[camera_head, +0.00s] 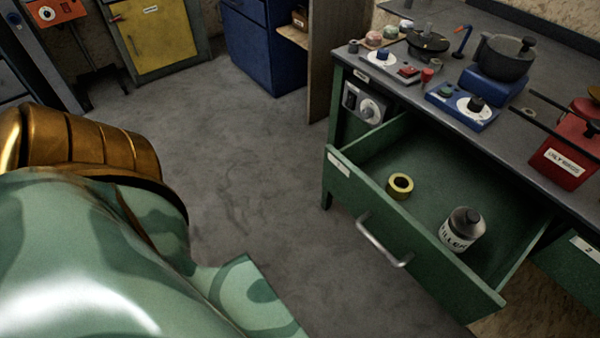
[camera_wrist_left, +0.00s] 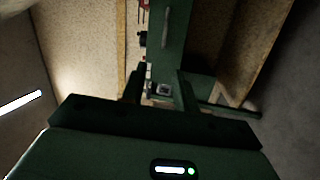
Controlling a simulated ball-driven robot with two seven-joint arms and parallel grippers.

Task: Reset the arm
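My left gripper (camera_wrist_left: 160,82) shows in the left wrist view. Its two dark fingers stand apart with a gap between them, and nothing is held. A green cabinet-like piece with a pale handle (camera_wrist_left: 180,28) shows beyond the fingers, apart from them as far as I can tell. In the head view, neither gripper shows; green camouflage and gold-coloured parts of my own body fill the lower left. My right gripper is in neither view.
A blue cabinet (camera_head: 262,50) and yellow cabinet (camera_head: 155,42) stand behind. The middle floor is clear.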

